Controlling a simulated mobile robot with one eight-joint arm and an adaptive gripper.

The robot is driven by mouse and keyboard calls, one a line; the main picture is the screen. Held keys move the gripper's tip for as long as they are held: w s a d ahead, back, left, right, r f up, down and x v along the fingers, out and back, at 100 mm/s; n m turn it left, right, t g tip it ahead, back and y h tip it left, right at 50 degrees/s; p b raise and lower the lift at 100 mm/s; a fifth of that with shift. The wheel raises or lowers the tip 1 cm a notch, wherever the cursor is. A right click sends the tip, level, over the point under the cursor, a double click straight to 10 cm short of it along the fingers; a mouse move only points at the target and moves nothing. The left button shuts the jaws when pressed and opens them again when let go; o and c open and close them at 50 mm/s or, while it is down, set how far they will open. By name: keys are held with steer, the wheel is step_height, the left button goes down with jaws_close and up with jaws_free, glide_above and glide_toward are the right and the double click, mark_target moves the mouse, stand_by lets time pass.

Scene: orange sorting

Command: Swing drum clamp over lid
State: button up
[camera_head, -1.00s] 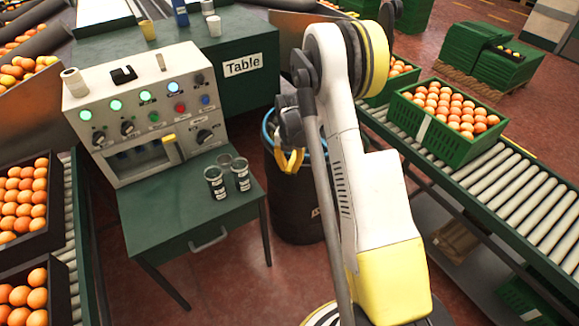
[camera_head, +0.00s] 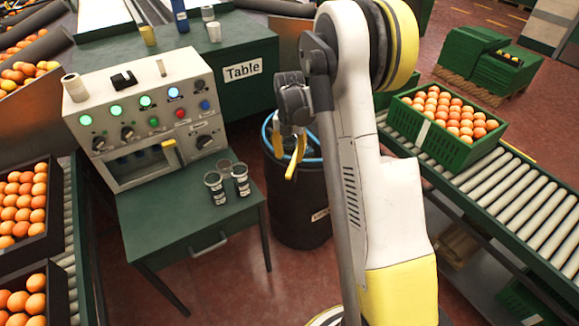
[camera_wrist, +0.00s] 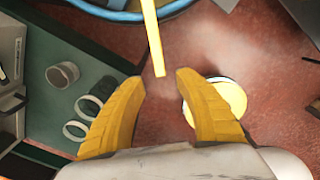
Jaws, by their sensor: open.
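The black drum (camera_head: 297,205) stands on the floor right of the green table, with a blue rim (camera_head: 266,131). My arm hides part of its top. In the wrist view its blue rim (camera_wrist: 112,14) curves along the top edge. A thin yellow bar (camera_wrist: 151,35), seemingly the clamp, reaches down from the rim side, its free end near the gap between my fingertips. My gripper (camera_wrist: 160,78) has two yellow fingers spread apart, with nothing held. In the head view my gripper (camera_head: 293,158) is over the drum's near side. I cannot tell whether a finger touches the bar.
A control panel (camera_head: 140,115) and several cups (camera_head: 215,187) on a green table (camera_head: 170,235) stand left of the drum. A roller conveyor (camera_head: 505,185) with a green crate of oranges (camera_head: 445,145) runs on the right. Red floor lies clear around the drum.

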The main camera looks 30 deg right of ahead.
steer(key=shift+r, duration=1.9)
